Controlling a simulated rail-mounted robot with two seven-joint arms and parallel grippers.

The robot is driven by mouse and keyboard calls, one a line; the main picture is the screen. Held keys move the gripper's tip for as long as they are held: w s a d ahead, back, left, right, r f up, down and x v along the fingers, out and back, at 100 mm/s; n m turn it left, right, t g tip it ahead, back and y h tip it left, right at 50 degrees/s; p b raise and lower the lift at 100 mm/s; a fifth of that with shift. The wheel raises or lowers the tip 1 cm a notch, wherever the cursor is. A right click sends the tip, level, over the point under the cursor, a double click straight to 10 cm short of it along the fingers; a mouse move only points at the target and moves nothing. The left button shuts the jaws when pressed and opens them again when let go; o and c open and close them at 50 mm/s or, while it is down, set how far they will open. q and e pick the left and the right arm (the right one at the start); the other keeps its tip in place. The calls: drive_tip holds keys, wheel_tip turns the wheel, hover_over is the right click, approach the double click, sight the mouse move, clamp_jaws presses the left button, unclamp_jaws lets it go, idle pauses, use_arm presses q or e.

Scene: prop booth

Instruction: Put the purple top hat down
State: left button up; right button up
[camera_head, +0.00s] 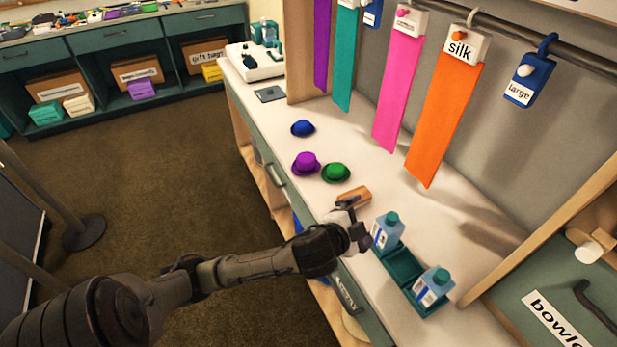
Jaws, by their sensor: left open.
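The purple top hat (306,163) sits brim-down on the white counter, close to its front edge. It stands between a blue cap (302,128) and a green hat (335,173). My left gripper (348,204) is open over the counter's front edge, nearer to me than the hats and clear of the purple one. No hat shows in its jaws. My right gripper is not in view.
A tan block-like object (355,195) lies right by my left gripper; whether they touch is unclear. A green tray (404,271) with blue bottles (388,231) stands to the right. Orange (446,120) and pink cloths hang behind. The counter (365,165) between hats and cloths is bare.

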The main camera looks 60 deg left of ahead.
use_arm(q)
drive_tip(key=w+a+r+m+t+h+b, duration=0.2)
drive_tip(key=w+a+r+m+t+h, duration=0.2)
drive_tip(key=w+r+m+t, duration=0.45)
drive_tip(key=m+g+h+b, duration=0.1)
drive_tip(key=m+g+b, duration=0.6)
drive_tip(key=m+g, duration=1.3)
approach(306, 157)
drive_tip(key=f+m+t+b, duration=0.1)
drive_tip(key=f, duration=0.1)
drive_tip(key=f+m+t, duration=0.1)
drive_tip(key=f, duration=0.1)
drive_tip(key=f+m+t+b, duration=0.1)
drive_tip(key=f+m, duration=0.1)
drive_tip(key=shift+s+d+f+t+b, duration=0.15)
drive_tip(key=shift+d+f+t+b, duration=0.05)
drive_tip(key=shift+d+t+b, duration=0.15)
drive_tip(key=shift+w+f, duration=0.3)
drive_tip(key=shift+f, duration=0.1)
drive_tip(key=shift+b+x, duration=1.6)
drive_tip(key=shift+x, duration=1)
drive_tip(key=shift+r, duration=0.1)
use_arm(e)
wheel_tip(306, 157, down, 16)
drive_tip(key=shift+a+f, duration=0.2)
